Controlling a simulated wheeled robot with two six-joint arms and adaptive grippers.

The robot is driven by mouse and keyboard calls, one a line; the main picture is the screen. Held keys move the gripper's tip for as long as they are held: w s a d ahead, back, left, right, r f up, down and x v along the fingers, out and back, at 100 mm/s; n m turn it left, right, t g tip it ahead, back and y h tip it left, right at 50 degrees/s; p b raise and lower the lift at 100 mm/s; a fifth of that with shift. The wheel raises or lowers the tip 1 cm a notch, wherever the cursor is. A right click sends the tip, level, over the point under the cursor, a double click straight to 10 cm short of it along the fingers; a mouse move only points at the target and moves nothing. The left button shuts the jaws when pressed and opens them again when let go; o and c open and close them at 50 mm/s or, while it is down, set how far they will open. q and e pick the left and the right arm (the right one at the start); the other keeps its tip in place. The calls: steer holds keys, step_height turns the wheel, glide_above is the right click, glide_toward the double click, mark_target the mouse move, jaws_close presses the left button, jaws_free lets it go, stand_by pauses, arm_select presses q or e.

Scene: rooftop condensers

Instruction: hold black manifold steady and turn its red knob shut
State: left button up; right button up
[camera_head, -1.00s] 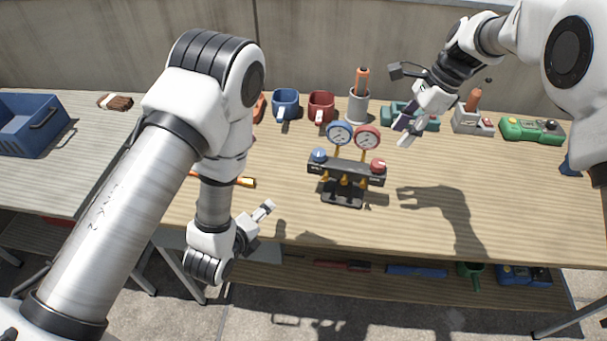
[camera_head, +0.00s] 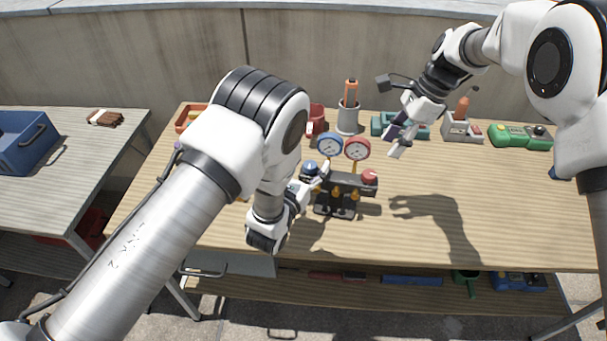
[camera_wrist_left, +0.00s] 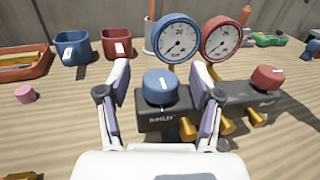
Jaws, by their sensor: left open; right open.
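The black manifold (camera_head: 345,183) stands upright on the wooden table, with a blue gauge (camera_head: 330,145) and a red gauge (camera_head: 357,149) above it. Its red knob (camera_head: 369,177) is on the right end and its blue knob (camera_head: 309,168) on the left end; they also show in the left wrist view as the red knob (camera_wrist_left: 267,78) and blue knob (camera_wrist_left: 160,87). My left gripper (camera_wrist_left: 161,75) is open, its fingers on either side of the manifold's blue-knob end. I cannot tell whether they touch it. My right gripper (camera_head: 399,148) is open and empty, above the table right of the red gauge.
Behind the manifold stand a red mug (camera_head: 317,117), a grey cup with an orange-handled tool (camera_head: 348,118) and a teal case (camera_head: 384,124). A green device (camera_head: 520,137) is at the back right. The table front right of the manifold is clear. A blue crate (camera_head: 22,145) sits on the left table.

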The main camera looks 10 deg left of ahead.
arm_select(q)
jaws_close()
arm_select(e)
steer(key=o, duration=0.4)
steer(key=s+a+n+g+y, duration=0.1)
steer(key=s+a+n+y, duration=0.2)
steer(key=a, duration=0.1)
arm_select(q)
steer(key=shift+a, duration=0.15)
steer(key=shift+d, duration=0.3)
arm_select(e)
steer(key=m+t+y, duration=0.8)
steer(key=m+y, duration=0.1)
steer(key=y, duration=0.1)
glide_toward(369, 173)
arm_select(q)
steer(key=shift+a, duration=0.15)
arm_select(e)
steer(key=x, duration=1)
steer(key=shift+f, duration=0.4)
jaws_close()
